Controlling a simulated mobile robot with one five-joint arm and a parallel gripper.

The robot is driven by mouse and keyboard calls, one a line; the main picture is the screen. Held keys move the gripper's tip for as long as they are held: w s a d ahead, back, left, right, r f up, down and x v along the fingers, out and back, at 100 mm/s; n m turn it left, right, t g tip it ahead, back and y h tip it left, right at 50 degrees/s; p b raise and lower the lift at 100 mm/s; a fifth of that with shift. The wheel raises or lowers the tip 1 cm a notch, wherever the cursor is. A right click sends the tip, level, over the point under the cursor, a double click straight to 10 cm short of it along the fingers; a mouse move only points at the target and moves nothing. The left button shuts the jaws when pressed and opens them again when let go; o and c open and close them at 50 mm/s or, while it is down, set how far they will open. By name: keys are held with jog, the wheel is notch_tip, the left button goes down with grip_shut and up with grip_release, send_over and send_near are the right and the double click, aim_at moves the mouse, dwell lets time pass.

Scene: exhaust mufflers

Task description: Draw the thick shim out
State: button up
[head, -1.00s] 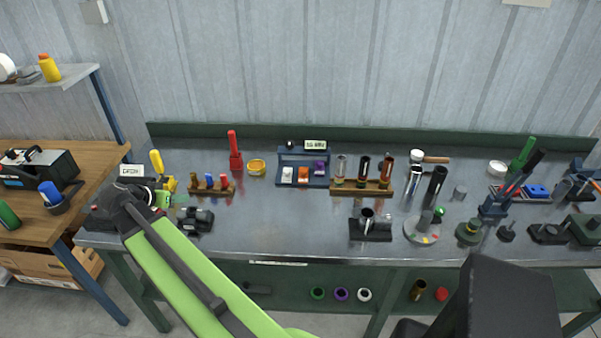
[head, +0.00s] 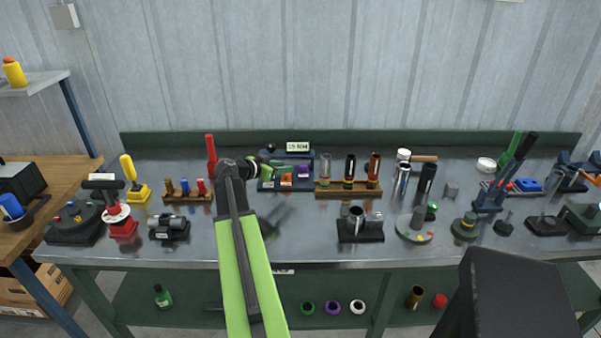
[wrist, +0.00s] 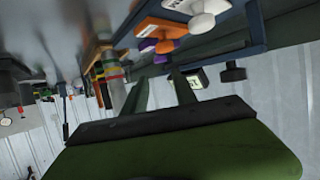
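A blue rack (head: 266,186) stands at the back of the bench and holds three knobbed shims. The orange shim (head: 286,180) and purple shim (head: 303,172) sit in it; the white shim (wrist: 178,24) shows large at the top of the wrist view, with the orange shim (wrist: 158,28) beside it. I cannot tell which is the thick one. My gripper (head: 266,172) is at the rack's left side in the head view, partly covering it. In the wrist view its two fingers (wrist: 163,94) are apart, with no shim between them.
A small sign (head: 298,147) stands behind the rack. A wooden rack of tubes (head: 340,192) is close on the right. A red-handled tool (head: 211,150) stands to the left. The bench front before the rack is mostly clear.

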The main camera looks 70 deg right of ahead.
aim_at(304, 166)
jog(key=b+x, duration=0.3)
jog(key=x, duration=0.7)
jog(key=shift+d+f, duration=0.1)
jog(key=shift+d, duration=0.05)
grip_shut()
jog(key=shift+s, duration=0.1)
dwell(0.8)
